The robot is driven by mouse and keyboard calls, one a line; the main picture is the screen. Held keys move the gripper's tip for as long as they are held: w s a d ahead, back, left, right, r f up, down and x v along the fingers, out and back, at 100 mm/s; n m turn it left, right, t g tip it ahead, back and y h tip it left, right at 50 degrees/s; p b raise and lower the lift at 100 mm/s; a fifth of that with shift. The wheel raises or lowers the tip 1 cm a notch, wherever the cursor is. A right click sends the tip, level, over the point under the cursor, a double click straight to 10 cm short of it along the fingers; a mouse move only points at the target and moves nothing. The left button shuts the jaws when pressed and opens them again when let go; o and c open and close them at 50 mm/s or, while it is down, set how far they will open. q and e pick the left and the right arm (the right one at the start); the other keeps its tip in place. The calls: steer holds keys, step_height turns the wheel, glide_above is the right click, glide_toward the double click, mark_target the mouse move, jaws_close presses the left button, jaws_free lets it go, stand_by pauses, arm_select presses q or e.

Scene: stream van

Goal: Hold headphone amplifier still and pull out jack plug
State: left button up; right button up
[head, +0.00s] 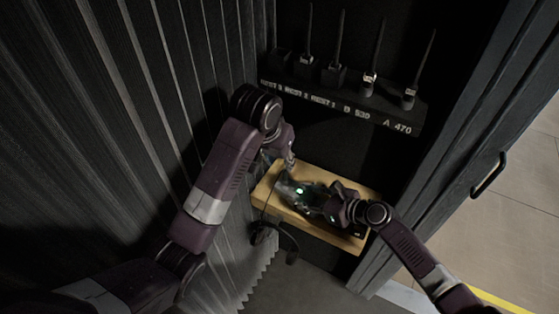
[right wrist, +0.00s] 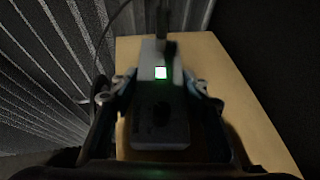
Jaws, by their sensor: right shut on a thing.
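The headphone amplifier is a small grey box (right wrist: 160,125) with a lit white and green display, lying on the wooden shelf (right wrist: 225,85). In the head view its green glow (head: 301,191) shows beside my right gripper (head: 312,198). In the right wrist view, the fingers of my right gripper (right wrist: 161,90) are shut on its two sides. A dark plug-like shape (right wrist: 170,46) meets the amplifier's far end; its details are too dark to tell. My left gripper (head: 287,165) is above the shelf's far-left part, near the amplifier's far end. Its fingers are too small and dark to read.
Headphones (head: 268,236) hang at the shelf's front left, and a thin dark cable (right wrist: 103,70) curves beside the amplifier. Several antenna radios stand on a labelled black rack (head: 345,97) above. A ribbed wall (head: 125,110) is close on the left.

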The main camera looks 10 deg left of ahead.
mark_target(284, 173)
arm_select(q)
steer(key=x, duration=1.2)
steer(key=shift+w+a+r, duration=0.1)
steer(key=shift+w, duration=0.05)
steer(key=c, duration=0.8)
jaws_close()
